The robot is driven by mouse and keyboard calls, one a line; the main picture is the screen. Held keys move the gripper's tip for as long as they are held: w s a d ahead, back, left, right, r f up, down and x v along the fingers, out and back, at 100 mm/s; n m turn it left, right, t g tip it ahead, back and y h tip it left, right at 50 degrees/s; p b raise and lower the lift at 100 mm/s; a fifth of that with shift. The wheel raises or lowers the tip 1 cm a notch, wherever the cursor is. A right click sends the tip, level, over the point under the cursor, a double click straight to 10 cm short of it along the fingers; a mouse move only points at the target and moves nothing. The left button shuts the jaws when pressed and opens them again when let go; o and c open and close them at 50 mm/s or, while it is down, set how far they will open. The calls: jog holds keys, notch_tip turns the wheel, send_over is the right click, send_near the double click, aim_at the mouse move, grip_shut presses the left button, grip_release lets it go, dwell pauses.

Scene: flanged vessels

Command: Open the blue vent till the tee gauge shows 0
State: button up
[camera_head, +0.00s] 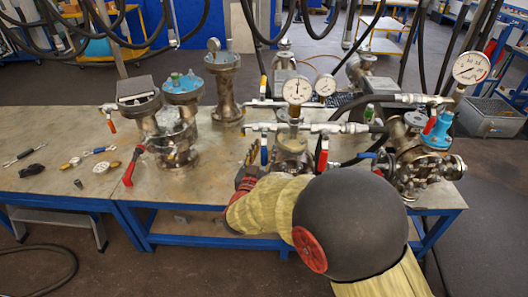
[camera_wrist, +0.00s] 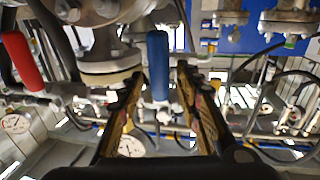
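The blue vent handle (camera_wrist: 158,65) hangs upright between the two fingers of my gripper (camera_wrist: 161,78) in the wrist view. The fingers are open, with a visible gap on each side of the handle. In the head view the blue handle (camera_head: 264,152) sits under the silver pipe, and my gripper (camera_head: 250,160) is just left of it, partly hidden by my arm. A white dial gauge (camera_head: 297,90) stands above the pipe, its needle pointing roughly up; the exact reading is too small to tell. I cannot be sure that it is the tee gauge.
A red handle (camera_head: 322,155) hangs close to the right of the blue one; a red handle (camera_wrist: 22,60) also shows in the wrist view. Other gauges (camera_head: 325,85) (camera_head: 471,67) stand behind and right.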

jog(key=shift+c, duration=0.7)
jog(key=c, duration=0.7)
grip_shut()
